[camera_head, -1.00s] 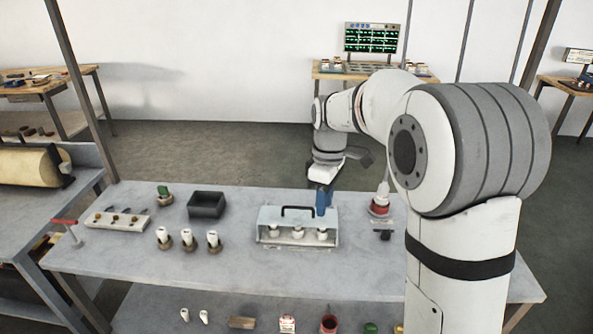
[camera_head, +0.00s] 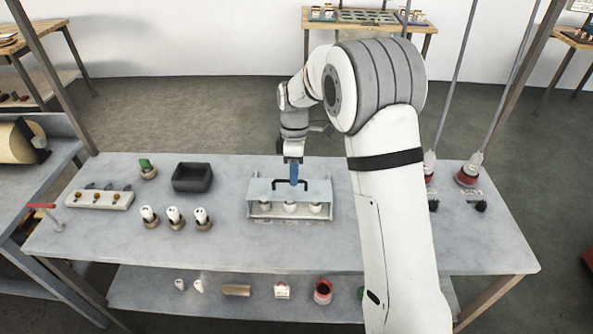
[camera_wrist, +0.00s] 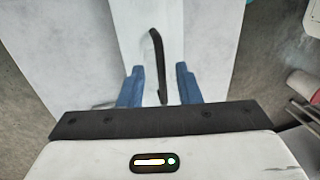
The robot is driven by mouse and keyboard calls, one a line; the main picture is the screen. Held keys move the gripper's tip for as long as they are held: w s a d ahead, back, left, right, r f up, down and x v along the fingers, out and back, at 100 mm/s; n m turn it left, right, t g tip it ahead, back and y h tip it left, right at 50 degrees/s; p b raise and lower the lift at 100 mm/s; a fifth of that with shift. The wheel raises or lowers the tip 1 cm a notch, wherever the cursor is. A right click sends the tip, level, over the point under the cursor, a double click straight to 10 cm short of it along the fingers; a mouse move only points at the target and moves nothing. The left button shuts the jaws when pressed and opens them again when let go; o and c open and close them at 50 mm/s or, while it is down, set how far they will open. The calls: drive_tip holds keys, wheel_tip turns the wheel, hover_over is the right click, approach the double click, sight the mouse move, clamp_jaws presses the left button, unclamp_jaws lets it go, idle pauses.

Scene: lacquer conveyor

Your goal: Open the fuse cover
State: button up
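The fuse cover (camera_head: 262,187) is a pale, see-through box lid with a black bar handle (camera_head: 276,183) on it. It stands closed over several white fuses (camera_head: 290,206) in the middle of the table. My gripper (camera_head: 294,181) points down with its blue fingers at the handle. I see a gap on the right side. In the wrist view the cover (camera_wrist: 200,45) is a pale strip below the fingers.
Left of the cover stand a dark open bin (camera_head: 192,177), several white fuses in round bases (camera_head: 174,217) and a switch strip (camera_head: 98,198). A red-based item (camera_head: 467,176) stands at the right. The table front (camera_head: 330,250) is clear.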

drive_tip(key=shift+s+f, duration=0.1)
drive_tip(key=shift+f, duration=0.05)
drive_tip(key=shift+c, duration=0.4)
clamp_jaws()
